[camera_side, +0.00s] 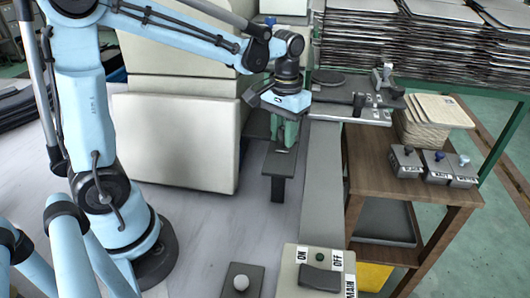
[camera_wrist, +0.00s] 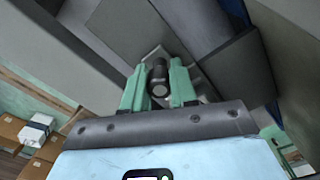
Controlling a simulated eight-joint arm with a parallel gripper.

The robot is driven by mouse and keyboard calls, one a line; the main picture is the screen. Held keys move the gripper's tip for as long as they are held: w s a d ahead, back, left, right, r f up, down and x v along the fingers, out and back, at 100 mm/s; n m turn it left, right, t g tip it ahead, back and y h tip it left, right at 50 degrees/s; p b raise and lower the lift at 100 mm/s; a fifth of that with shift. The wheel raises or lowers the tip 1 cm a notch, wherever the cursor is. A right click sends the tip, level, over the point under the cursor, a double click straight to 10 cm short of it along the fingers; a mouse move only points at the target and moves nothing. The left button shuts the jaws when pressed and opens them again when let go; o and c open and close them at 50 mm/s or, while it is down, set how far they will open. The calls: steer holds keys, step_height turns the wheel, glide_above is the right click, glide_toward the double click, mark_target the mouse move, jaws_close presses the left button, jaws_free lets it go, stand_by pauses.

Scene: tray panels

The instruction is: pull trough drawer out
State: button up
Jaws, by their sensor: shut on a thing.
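My gripper (camera_side: 284,140) points downward in the side view, with its green fingers at a grey panel piece beside the big pale cabinet. In the wrist view my gripper (camera_wrist: 159,92) has its two green fingers on either side of a dark grey round knob (camera_wrist: 159,72), shut on it. The knob stands out from a grey plate. The grey trough-like piece (camera_side: 279,164) under the fingers in the side view appears to be the trough drawer, but its outline is partly hidden by the gripper. How far out it sits cannot be told.
The pale cabinet (camera_side: 177,143) stands left of the gripper. A long grey beam (camera_side: 321,170) runs to its right. A control box (camera_side: 316,274) with ON/OFF labels and a white-knobbed box (camera_side: 241,281) sit in front. A brown shelf (camera_side: 405,185) stands at right.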

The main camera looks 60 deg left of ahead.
steer(key=shift+s+d, duration=1.8)
steer(key=shift+d, duration=0.15)
steer(key=shift+s+d, duration=1.75)
steer(key=shift+s, duration=0.1)
steer(key=o, duration=0.7)
steer(key=shift+r, duration=3.5)
